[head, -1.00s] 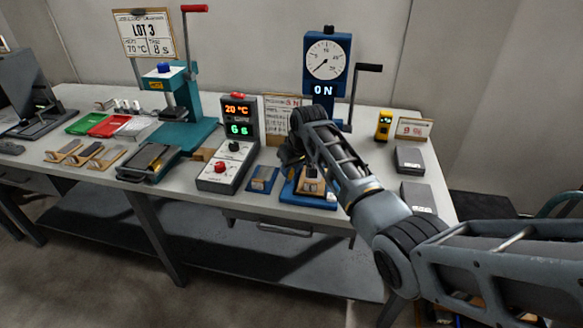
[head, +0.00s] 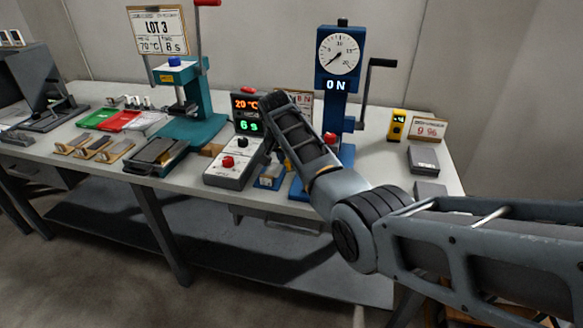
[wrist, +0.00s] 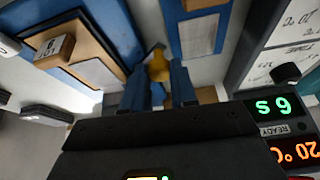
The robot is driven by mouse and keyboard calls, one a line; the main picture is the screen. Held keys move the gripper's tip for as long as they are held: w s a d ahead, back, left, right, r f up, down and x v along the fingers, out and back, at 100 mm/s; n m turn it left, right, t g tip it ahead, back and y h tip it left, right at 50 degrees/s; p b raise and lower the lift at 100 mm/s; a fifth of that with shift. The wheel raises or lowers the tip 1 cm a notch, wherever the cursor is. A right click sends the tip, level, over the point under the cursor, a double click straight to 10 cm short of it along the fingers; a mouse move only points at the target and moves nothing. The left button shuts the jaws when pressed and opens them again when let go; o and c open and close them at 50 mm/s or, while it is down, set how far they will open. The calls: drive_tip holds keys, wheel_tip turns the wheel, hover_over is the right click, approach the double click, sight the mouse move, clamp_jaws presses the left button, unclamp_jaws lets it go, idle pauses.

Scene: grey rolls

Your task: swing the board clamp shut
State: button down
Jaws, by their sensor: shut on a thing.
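The board clamp's blue base (head: 298,190) shows at the table's front edge in the head view, mostly hidden behind my forearm. In the wrist view, which is upside down, the blue base (wrist: 112,18) carries a tan board (wrist: 75,45) with a small labelled block on it. A yellow piece (wrist: 158,62), which looks like the clamp's handle, lies between the fingertips of my gripper (wrist: 158,78). The gripper is shut on it. In the head view the fingers are mostly hidden by my arm, beside the control box.
The control box (head: 237,160) with lit displays stands close to my gripper on the left. A small blue pad (head: 268,180) lies at the front edge. The blue dial press (head: 338,80) rises behind my arm. A yellow meter (head: 397,124) and grey blocks stand to the right.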

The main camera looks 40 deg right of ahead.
drive_tip(key=m+b, duration=0.1)
drive_tip(key=w+m+b, duration=0.1)
drive_tip(key=b, duration=0.1)
drive_tip(key=m+g+b, duration=0.1)
drive_tip(key=shift+w+d+f+h+b, duration=0.2)
drive_tip(key=shift+w+f+h+b, duration=0.1)
drive_tip(key=shift+w, duration=0.1)
drive_tip(key=shift+w+d+r+m+g+b, duration=0.15)
drive_tip(key=shift+w+m+g+b, duration=0.2)
drive_tip(key=shift+m+b, duration=0.65)
drive_tip(key=shift+d+r+b, duration=0.1)
drive_tip(key=shift+b, duration=0.5)
drive_tip(key=c, duration=0.9)
unclamp_jaws()
drive_tip(key=v, duration=0.7)
drive_tip(key=shift+r, duration=0.4)
drive_tip(key=shift+w, duration=0.1)
